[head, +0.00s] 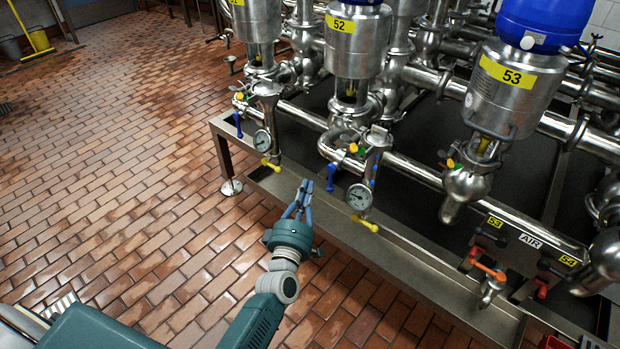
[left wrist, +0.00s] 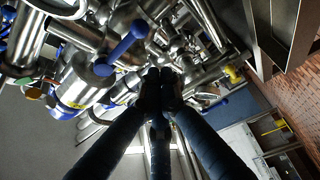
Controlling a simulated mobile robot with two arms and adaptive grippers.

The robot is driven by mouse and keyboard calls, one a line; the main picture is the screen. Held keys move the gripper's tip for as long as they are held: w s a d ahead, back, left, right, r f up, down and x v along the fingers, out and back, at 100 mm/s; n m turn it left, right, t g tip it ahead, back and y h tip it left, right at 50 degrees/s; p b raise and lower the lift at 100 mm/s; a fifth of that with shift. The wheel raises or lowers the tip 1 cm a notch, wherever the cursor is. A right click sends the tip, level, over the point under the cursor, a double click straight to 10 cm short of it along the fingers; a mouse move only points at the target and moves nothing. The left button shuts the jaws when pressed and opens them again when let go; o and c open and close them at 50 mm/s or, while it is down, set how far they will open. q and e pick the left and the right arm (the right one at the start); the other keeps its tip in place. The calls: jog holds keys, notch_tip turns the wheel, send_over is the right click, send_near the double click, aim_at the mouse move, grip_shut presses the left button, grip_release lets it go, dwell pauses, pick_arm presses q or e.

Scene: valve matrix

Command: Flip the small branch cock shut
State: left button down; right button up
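Several small branch cocks show below the valve bodies in the head view. One has a blue lever (head: 331,177) hanging down under valve 52's branch; a blue lever is also large in the left wrist view (left wrist: 122,48). Yellow levers sit below the gauges, one on the left (head: 271,165) and one nearer (head: 365,224). I cannot tell which cock is meant. My left gripper (head: 306,184) is left of the nearer blue lever, apart from it in the picture. Its fingertips are close together and hold nothing visible; they also converge in the left wrist view (left wrist: 161,74). My right gripper is not in view.
A steel frame rail (head: 400,256) runs along the front of the valves. Round gauges (head: 359,197) and pipes crowd the space around the levers. An orange lever (head: 488,270) sits at the lower right. The tiled floor (head: 130,190) to the left is open.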

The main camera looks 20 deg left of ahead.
pick_arm(q)
jog(key=s, duration=0.2)
jog(key=s+d, duration=0.1)
jog(key=s, duration=0.2)
jog(key=shift+s+r, duration=0.1)
jog(key=shift+s, duration=0.15)
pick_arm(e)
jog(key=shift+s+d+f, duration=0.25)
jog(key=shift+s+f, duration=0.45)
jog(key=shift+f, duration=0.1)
